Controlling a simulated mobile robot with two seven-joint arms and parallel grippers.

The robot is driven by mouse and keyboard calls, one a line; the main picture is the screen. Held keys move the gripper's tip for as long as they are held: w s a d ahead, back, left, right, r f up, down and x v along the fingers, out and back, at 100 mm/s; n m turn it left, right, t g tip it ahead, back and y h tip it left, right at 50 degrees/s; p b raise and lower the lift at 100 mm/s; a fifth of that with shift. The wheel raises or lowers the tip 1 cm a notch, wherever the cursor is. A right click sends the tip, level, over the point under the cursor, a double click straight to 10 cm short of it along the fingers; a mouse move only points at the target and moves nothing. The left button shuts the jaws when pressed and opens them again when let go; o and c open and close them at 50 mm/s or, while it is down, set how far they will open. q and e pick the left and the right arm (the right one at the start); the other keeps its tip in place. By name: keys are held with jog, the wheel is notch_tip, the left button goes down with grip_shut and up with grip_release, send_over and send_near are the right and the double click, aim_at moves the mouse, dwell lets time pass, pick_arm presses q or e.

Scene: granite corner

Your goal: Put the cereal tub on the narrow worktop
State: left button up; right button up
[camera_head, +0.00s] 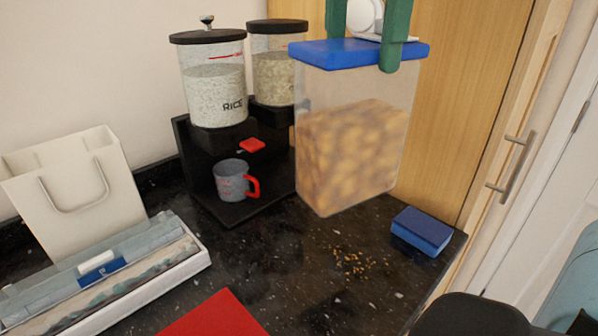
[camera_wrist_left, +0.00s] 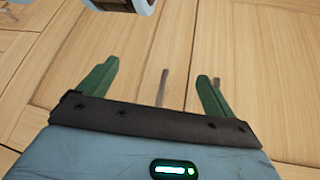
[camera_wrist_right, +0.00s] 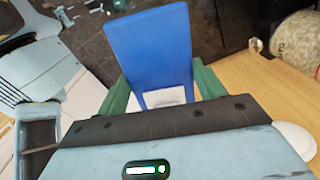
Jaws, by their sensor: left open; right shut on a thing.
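The cereal tub (camera_head: 350,150) is a tall clear container with a blue lid and brown-yellow cereal inside. My right gripper (camera_head: 370,35) is shut on the tub at its lid, and the tub hangs upright from it. Its blue lid (camera_wrist_right: 150,45) shows between the green fingers (camera_wrist_right: 160,90) in the right wrist view. The tub is over the dark speckled worktop (camera_head: 285,265); I cannot tell whether its base touches. My left gripper (camera_wrist_left: 158,80) is open and empty in the left wrist view, facing wooden panels.
A black dispenser stand (camera_head: 195,160) with two clear canisters, one marked RICE (camera_head: 215,90), and a grey cup (camera_head: 232,180) stands left of the tub. Crumbs (camera_head: 355,262) and a blue sponge (camera_head: 422,230) lie nearby. A paper bag (camera_head: 75,185), white tray (camera_head: 150,285) and red mat (camera_head: 215,318) are left.

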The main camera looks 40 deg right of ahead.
jog(key=s+a+f+m+p, duration=0.1)
jog(key=s+a+f+m, duration=0.1)
jog(key=a+f+m, duration=0.4)
jog(key=shift+s+a+f, duration=0.2)
jog(key=shift+s+f, duration=0.15)
jog(key=shift+f, duration=1.55)
jog(key=w+d+p, duration=0.1)
jog(key=w+d, duration=0.3)
jog(key=w, duration=0.2)
jog(key=w+d+f+p, duration=0.1)
jog(key=w+d, duration=0.3)
jog(key=w, duration=0.2)
jog(key=shift+w+d+f+p, duration=0.15)
jog(key=shift+w+f+p, duration=0.05)
jog(key=shift+w+p, duration=0.2)
jog(key=f, duration=0.3)
jog(key=shift+w+d+f+p, duration=0.25)
jog(key=shift+w+f+p, duration=0.05)
jog(key=shift+w+p, duration=0.1)
jog(key=shift+s, duration=0.1)
